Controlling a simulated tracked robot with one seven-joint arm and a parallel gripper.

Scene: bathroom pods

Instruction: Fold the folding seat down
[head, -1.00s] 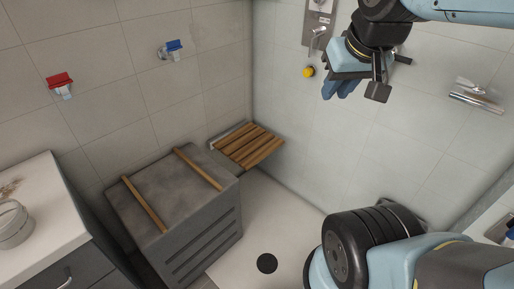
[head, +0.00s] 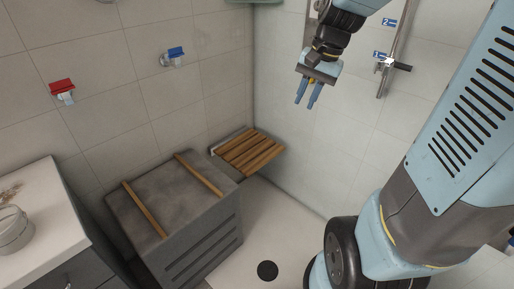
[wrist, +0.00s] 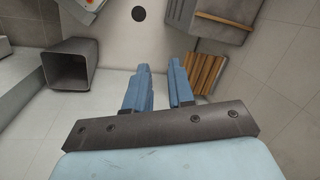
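The folding seat (head: 250,152) is a panel of brown wooden slats on the left wall near the corner. It is down, sticking out from the wall roughly level. It also shows in the wrist view (wrist: 207,72), right of my fingers. My gripper (head: 307,103) is in the air by the right-hand wall, above and to the right of the seat and apart from it. Its two blue fingers point down with a gap between them. The gripper also shows in the wrist view (wrist: 158,84), open with nothing between the fingers.
A grey box (head: 160,195) with two wooden strips stands left of the seat. A white-topped counter (head: 40,200) is at the far left. A shower rail (head: 393,60) is on the right wall. A grey bin (wrist: 75,62) shows in the wrist view. Floor around the drain (head: 267,270) is clear.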

